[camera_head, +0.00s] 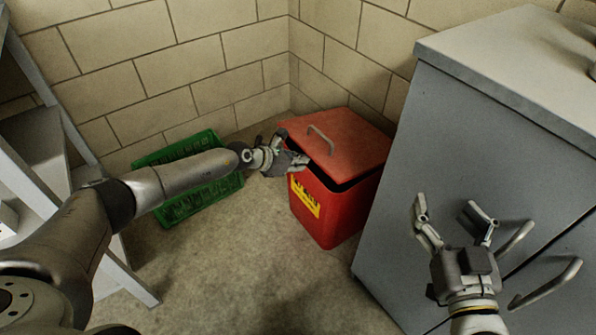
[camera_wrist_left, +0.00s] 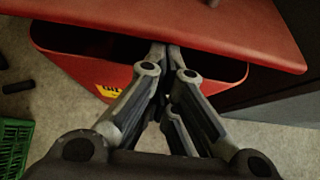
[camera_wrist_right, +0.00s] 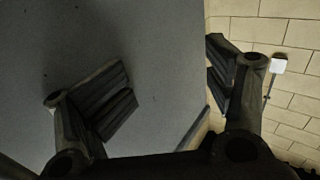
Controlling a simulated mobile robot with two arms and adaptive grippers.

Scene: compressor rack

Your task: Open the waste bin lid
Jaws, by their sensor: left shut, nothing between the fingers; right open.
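The red waste bin (camera_head: 340,213) stands on the floor in the corner, with a yellow label on its front. Its red lid (camera_head: 352,148), with a grey handle (camera_head: 321,139) on top, is tilted up a little, and a dark gap shows between lid and rim. My left gripper (camera_head: 303,163) is shut and empty at the lid's front left edge. In the left wrist view its fingertips (camera_wrist_left: 168,48) meet the edge of the lid (camera_wrist_left: 190,18) over the dark opening; whether they touch it is unclear. My right gripper (camera_head: 446,208) is open and empty before the grey cabinet.
The grey cabinet (camera_head: 450,150) with bar handles (camera_head: 545,285) stands close to the bin's right. A green crate (camera_head: 190,204) lies on the floor left of the bin, behind my left arm. A grey shelf frame (camera_head: 30,185) is at far left. The floor before the bin is clear.

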